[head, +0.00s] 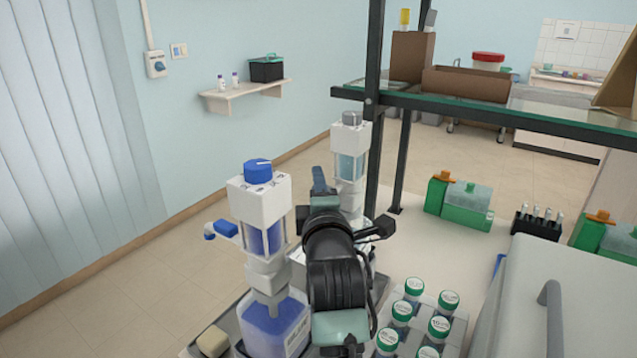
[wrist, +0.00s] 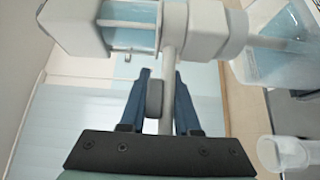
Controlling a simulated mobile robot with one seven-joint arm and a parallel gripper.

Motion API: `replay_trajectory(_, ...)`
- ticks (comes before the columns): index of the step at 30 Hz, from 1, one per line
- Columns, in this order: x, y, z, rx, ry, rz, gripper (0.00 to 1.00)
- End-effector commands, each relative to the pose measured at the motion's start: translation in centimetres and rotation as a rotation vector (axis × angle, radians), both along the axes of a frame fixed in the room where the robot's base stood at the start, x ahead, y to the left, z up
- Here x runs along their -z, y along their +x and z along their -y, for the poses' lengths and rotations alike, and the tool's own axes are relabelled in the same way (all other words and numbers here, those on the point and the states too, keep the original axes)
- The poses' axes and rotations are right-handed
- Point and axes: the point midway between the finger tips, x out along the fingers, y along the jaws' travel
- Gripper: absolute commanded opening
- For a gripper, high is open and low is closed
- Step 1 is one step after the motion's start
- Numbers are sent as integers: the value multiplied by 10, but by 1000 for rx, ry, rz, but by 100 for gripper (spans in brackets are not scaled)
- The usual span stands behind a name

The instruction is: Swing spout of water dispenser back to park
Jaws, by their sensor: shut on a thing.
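The water dispenser (head: 352,160) stands behind my arm in the head view, with a grey cap and a clear cylinder of pale blue liquid. In the wrist view its white body (wrist: 78,28) lies across the top. The grey spout (wrist: 155,98) reaches down from it between the two blue fingers. My gripper (wrist: 161,78) is shut on the spout. In the head view the gripper (head: 319,182) is seen from behind in front of the dispenser; my arm hides the spout and most of the dispenser's lower part.
A second dispenser (head: 262,205), with a blue cap and blue spout (head: 225,228), stands close to the left of my arm. Several green-capped jars (head: 448,300) stand to the right. A dark shelf post (head: 374,90) rises just behind the water dispenser.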

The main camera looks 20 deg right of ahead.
Motion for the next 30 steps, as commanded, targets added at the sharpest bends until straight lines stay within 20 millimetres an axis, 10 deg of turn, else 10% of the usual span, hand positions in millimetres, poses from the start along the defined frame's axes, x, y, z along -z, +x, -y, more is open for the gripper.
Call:
replay_trajectory(3,0,0,1,1,0,-1,0)
replay_trajectory(4,0,0,1,1,0,-1,36)
replay_trajectory(8,0,0,0,0,0,-1,59)
replay_trajectory(20,1,-6,-1,-1,0,0,61)
replay_trajectory(30,2,-56,-15,-1,1,1,61)
